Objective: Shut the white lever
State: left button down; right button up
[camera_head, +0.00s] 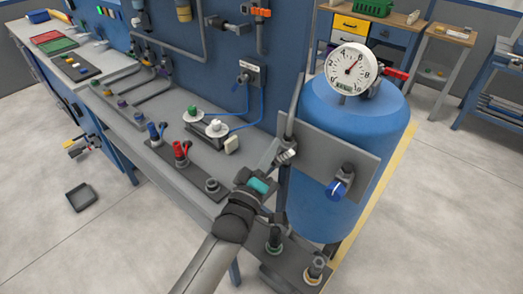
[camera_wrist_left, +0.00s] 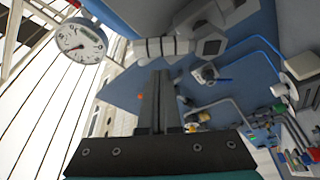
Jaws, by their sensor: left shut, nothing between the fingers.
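A pale valve fitting (camera_head: 287,155) sits on the upright pipe beside the blue tank, in front of the grey plate. It is small, and I cannot tell its lever's position. In the left wrist view a whitish pipe with a hexagonal fitting (camera_wrist_left: 211,45) lies just beyond the fingers; no lever shows clearly there. My left gripper (camera_head: 270,153) reaches up close to the pipe from below, its teal body just left of the plate. In the left wrist view the fingers (camera_wrist_left: 160,78) are together with nothing between them; contact with the fitting cannot be told. My right gripper is out of view.
The blue tank (camera_head: 322,205) carries a round gauge (camera_head: 350,69) and a red handle (camera_head: 397,73). A blue-and-white knob (camera_head: 338,187) projects from the grey plate (camera_head: 315,150).

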aim_at(289, 157)
pick_arm(q)
jog(key=shift+s+d+f, duration=0.45)
jog(key=shift+s+d, duration=0.05)
jog(key=shift+d, duration=0.1)
jog(key=shift+s+d+f+m+h+b, duration=0.1)
jog(key=shift+d+f+m+h+b, duration=0.15)
jog(key=shift+m, duration=0.25)
jog(key=shift+s+d+m+h+b, duration=0.15)
jog(key=shift+m+b, duration=0.15)
jog(key=shift+m, duration=0.2)
jog(key=m, duration=0.1)
jog(key=f+m+h+b, duration=0.1)
jog(key=m, duration=0.1)
jog(key=d+m+h+b, duration=0.1)
jog(key=m, duration=0.1)
jog(key=shift+s+f, duration=0.25)
jog(key=shift+s, duration=0.15)
jog(key=m+h+b, duration=0.1)
jog(key=m, duration=0.1)
jog(key=f+m+g+h+b, duration=0.1)
jog(key=m, duration=0.2)
jog(key=d+f+m+h+b, duration=0.1)
jog(key=m, duration=0.1)
jog(key=shift+s, duration=0.4)
jog(key=shift+m+g, duration=0.3)
jog(key=shift+m, duration=0.2)
